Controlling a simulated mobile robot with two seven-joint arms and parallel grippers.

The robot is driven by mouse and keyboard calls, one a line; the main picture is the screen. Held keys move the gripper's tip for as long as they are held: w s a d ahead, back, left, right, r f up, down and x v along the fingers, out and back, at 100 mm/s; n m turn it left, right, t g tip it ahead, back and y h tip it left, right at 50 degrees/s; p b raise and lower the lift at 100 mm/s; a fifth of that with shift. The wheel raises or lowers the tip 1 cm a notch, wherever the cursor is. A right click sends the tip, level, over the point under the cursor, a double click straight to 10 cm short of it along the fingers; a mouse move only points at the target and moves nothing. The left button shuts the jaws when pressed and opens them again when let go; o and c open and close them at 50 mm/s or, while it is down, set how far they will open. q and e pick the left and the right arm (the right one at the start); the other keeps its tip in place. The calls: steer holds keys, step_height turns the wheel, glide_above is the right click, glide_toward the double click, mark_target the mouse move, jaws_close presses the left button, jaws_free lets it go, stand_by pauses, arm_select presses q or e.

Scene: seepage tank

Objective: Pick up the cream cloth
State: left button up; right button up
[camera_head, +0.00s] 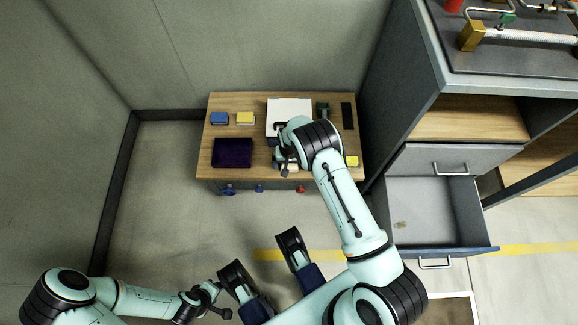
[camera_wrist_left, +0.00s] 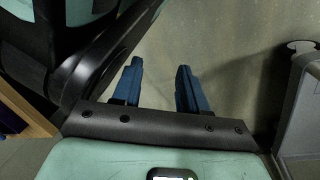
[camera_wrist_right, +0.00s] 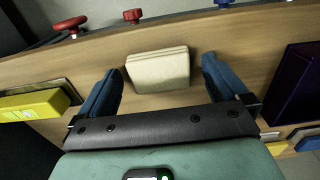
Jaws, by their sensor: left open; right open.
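The cream cloth (camera_wrist_right: 158,70) is a small, folded, block-like pad lying on the wooden table. In the right wrist view it lies between the two blue fingers of my open right gripper (camera_wrist_right: 164,83), with a gap on each side. In the head view my right gripper (camera_head: 284,157) is over the table's front middle, and it and the wrist hide much of the cloth. My left gripper (camera_head: 213,300) is low at the front, away from the table. Its open fingers (camera_wrist_left: 158,88) are empty over the floor in the left wrist view.
The table (camera_head: 205,170) holds a dark purple box (camera_head: 232,152), a blue block (camera_head: 220,118), a yellow block (camera_head: 245,118), a white panel (camera_head: 290,106) and another yellow block (camera_wrist_right: 35,105). Knobs (camera_head: 300,189) line its front. An open drawer (camera_head: 430,210) juts out at right.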

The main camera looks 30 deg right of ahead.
arm_select(q)
steer(key=shift+s, duration=0.1)
arm_select(e)
steer(key=c, duration=1.1)
steer(key=shift+o, duration=0.2)
arm_select(q)
steer(key=w+r+t+p, duration=0.3)
steer(key=w+r+p, duration=0.1)
steer(key=w+r, duration=0.25)
arm_select(e)
step_height(320, 180, up, 13)
arm_select(q)
steer(key=shift+m+g, duration=0.3)
steer(key=shift+g, duration=0.5)
steer(key=s+d, duration=0.1)
steer(key=s+d+r+p, duration=0.1)
steer(key=s, duration=0.1)
steer(key=shift+s+d+r+p, duration=0.1)
steer(key=shift+d+r+p, duration=0.1)
steer(key=shift+d+p, duration=0.1)
arm_select(e)
step_height(320, 180, up, 7)
glide_above(289, 165)
steer(key=shift+d, duration=0.15)
